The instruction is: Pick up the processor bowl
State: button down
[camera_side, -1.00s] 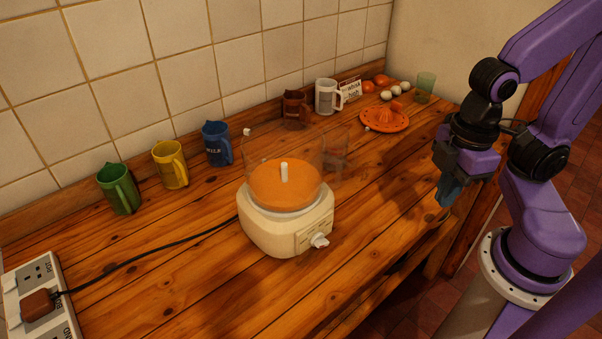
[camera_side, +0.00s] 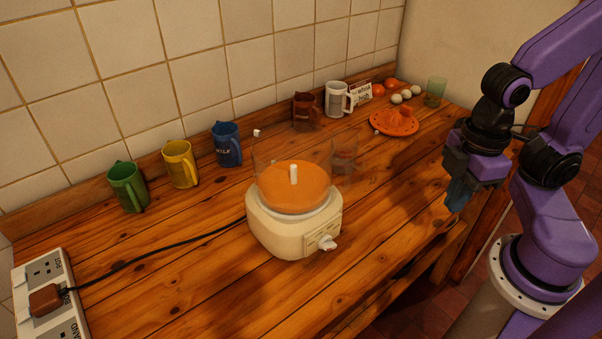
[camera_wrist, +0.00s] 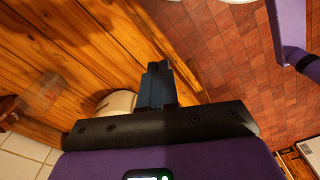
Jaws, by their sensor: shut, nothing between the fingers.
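The processor bowl (camera_side: 262,160) is clear, with orange contents (camera_side: 295,187) and a white central post. It sits upright on the cream processor base (camera_side: 285,236), which has a knob at the front right. My gripper (camera_side: 453,207) is shut and empty at the right, near the worktop's front edge and well apart from the bowl. In the wrist view my gripper (camera_wrist: 156,68) points over the worktop edge, and part of the cream base (camera_wrist: 118,102) shows beside it, partly hidden by the gripper.
Green (camera_side: 127,187), yellow (camera_side: 180,164) and blue (camera_side: 226,145) mugs stand along the tiled wall. A socket strip (camera_side: 52,290) with a cable lies at left.

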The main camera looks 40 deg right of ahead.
jog(key=shift+c, duration=2.4)
grip_release()
jog(key=w+a+r+n, duration=0.45)
jog(key=w+r, duration=0.25)
jog(key=w, duration=0.2)
jog(key=w+a+r+n, duration=0.4)
jog(key=w+a+r, duration=0.2)
jog(key=w+r, duration=0.2)
jog(key=shift+w+f, duration=0.1)
jog(key=shift+f, duration=8.55)
